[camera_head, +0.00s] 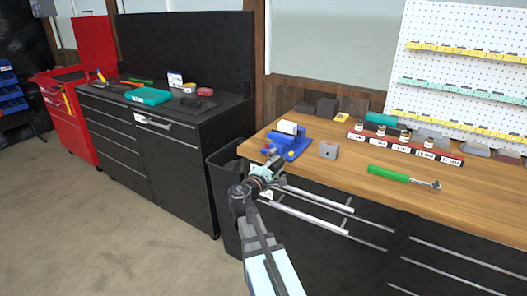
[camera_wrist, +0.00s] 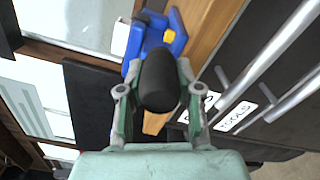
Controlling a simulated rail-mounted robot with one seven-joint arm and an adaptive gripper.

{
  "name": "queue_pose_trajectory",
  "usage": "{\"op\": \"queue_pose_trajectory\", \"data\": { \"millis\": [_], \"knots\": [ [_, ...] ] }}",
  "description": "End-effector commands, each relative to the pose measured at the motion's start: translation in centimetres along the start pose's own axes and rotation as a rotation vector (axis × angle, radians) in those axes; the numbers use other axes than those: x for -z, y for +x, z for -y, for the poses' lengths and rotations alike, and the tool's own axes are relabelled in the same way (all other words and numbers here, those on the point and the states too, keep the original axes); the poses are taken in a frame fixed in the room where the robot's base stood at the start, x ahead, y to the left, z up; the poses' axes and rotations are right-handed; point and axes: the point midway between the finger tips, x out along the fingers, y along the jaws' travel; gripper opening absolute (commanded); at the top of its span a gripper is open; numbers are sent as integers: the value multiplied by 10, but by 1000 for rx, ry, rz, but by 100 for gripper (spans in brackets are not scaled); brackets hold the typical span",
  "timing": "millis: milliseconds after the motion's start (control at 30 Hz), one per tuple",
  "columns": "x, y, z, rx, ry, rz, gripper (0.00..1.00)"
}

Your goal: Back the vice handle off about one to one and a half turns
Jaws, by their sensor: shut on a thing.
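The blue vice (camera_head: 292,146) sits at the front left edge of the wooden workbench, with a white cylindrical piece (camera_head: 288,127) at its top. In the wrist view the blue vice body (camera_wrist: 178,32) shows behind a black rounded handle end (camera_wrist: 159,78). My gripper (camera_wrist: 157,90) is shut on this vice handle, one finger on each side of it. In the head view my gripper (camera_head: 272,164) is at the front of the vice, just off the bench edge. The grip hides most of the handle there, so its angle cannot be told.
Drawer handles (camera_head: 315,210) stick out below the bench close to my gripper. A grey block (camera_head: 329,149) stands right of the vice. A green-handled tool (camera_head: 390,174) lies farther right. A black bin (camera_head: 226,190) stands left of the bench.

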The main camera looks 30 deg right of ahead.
Motion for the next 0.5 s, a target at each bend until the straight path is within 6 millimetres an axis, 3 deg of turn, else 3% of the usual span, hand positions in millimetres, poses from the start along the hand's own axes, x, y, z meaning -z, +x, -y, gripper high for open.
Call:
{"op": "queue_pose_trajectory", "data": {
  "millis": [333, 500],
  "knots": [
    [0, -1, -3, 0, 1, -8, 6],
    [-4, -1, -19, 1, 3, -8, 6]
  ]
}}
